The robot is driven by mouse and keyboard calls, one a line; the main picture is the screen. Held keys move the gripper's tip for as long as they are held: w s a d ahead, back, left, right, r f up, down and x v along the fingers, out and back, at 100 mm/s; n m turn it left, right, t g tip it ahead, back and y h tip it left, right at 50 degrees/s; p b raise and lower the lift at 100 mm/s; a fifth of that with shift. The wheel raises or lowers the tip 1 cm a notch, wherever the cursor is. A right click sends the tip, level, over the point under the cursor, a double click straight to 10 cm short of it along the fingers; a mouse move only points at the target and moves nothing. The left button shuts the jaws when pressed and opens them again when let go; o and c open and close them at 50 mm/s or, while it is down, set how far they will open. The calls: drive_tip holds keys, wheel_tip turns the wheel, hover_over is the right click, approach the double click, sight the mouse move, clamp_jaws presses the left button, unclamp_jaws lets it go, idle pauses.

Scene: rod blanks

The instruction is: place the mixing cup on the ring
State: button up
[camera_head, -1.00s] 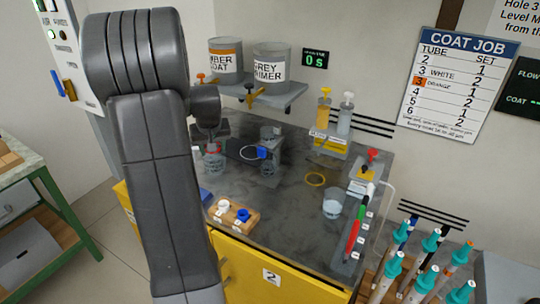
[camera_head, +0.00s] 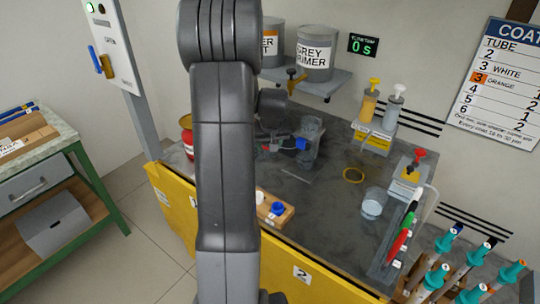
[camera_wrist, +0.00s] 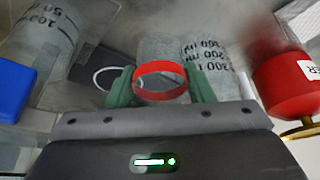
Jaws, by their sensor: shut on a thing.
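My gripper (camera_wrist: 160,88) has green fingers closed on either side of a red-banded clear cup, which I take to be the mixing cup (camera_wrist: 160,70). In the head view my arm hides most of the gripper, and only a bit of red shows beside it. A pale ring outline on a dark plate (camera_wrist: 108,78) shows left of the held cup in the wrist view.
A clear graduated vessel (camera_head: 311,135) with a blue part stands right of the gripper. Another clear cup (camera_head: 373,203) stands near the yellow ring. A red can (camera_head: 187,140) is at left. A wooden block with caps (camera_head: 277,212) lies in front; pens (camera_head: 402,235) are at right.

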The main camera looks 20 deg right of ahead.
sight(269, 155)
drive_tip(key=shift+f, duration=2.4)
drive_tip(key=shift+f, duration=0.2)
drive_tip(key=o, duration=0.9)
drive_tip(key=shift+o, duration=0.2)
drive_tip(key=shift+r, duration=0.2)
